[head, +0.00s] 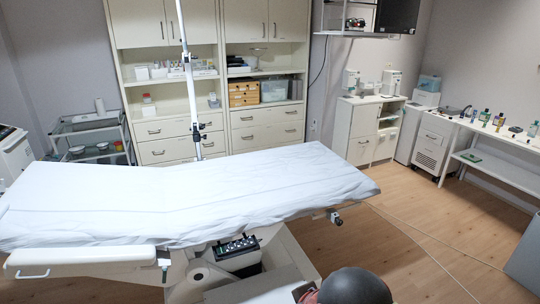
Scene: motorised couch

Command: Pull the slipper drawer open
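No drawer in view is marked as the slipper drawer, and I cannot tell which one it is. The tall cream cabinet (213,115) at the back has closed drawers with handles, among them a left drawer (165,129) and a right drawer (268,134). The couch (190,195), under a white sheet, stands in front and hides the cabinet's lower part. A long white part with a small handle (80,258) sits at the couch's near left side. My gripper is not in view.
A control box (235,253) sits below the couch. A white pole (188,80) rises behind it. A low white cabinet (365,130), a drawer unit on casters (430,146) and a table with bottles (500,133) line the right. Wooden floor (430,215) is open there, crossed by thin cables.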

